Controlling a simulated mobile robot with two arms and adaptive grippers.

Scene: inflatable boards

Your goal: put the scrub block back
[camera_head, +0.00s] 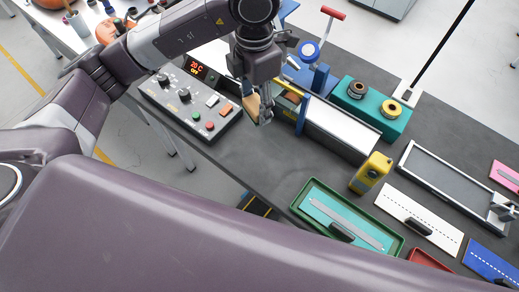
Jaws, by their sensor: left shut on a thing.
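My left gripper (265,112) reaches down from above over the dark workbench, beside the right end of the control box. It is shut on a small tan block (252,112), which I take to be the scrub block. The fingers hide much of the block. I cannot tell whether it touches the bench. My right gripper is not in view.
The control box (190,107) lies left of the gripper. A blue and yellow stand (303,110) and a long silver plate (340,125) are close on the right. A green tray (305,195), a yellow device (371,172) and a teal spool holder (372,110) stand farther right. Bare bench lies in front.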

